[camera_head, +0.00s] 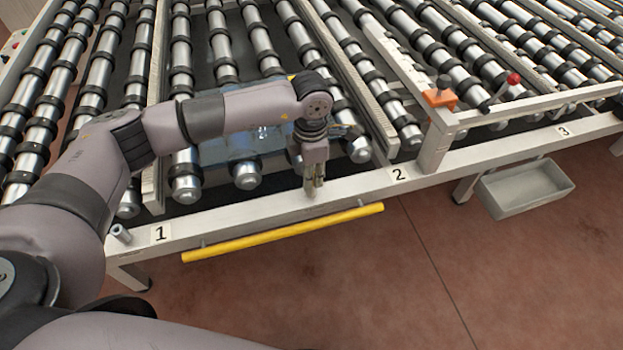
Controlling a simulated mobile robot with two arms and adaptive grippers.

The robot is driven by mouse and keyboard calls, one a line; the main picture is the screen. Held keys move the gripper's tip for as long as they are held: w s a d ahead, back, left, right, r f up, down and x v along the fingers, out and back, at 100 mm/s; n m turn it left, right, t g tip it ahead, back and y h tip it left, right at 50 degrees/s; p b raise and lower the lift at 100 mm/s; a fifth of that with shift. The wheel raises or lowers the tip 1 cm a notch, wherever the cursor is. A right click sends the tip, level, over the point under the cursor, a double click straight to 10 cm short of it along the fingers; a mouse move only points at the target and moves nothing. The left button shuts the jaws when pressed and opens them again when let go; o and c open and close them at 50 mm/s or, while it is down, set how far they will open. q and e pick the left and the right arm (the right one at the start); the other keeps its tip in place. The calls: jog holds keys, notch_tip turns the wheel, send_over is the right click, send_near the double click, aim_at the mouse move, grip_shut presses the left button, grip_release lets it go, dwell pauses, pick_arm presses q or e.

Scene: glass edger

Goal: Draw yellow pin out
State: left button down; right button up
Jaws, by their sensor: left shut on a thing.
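My left gripper (313,190) points down at the front rail (350,188), between the labels 1 and 2. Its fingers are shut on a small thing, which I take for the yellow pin. The fingers hide nearly all of it, and only a dull yellowish tint shows between them. I cannot tell whether it still sits in the rail. My right gripper is not in view.
A long yellow bar (285,232) runs along the rail's front, just below the gripper. A glass pane (228,148) lies on the rollers behind my left arm. An orange block (440,98), a red-knobbed lever (513,80) and a grey tray (525,190) are to the right.

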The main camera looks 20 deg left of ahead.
pick_arm(q)
jog(key=shift+r, duration=0.6)
dwell(0.3)
jog(key=shift+r+p, duration=1.4)
jog(key=shift+r, duration=1.3)
jog(key=shift+r+p, duration=0.7)
jog(key=shift+r, duration=1.3)
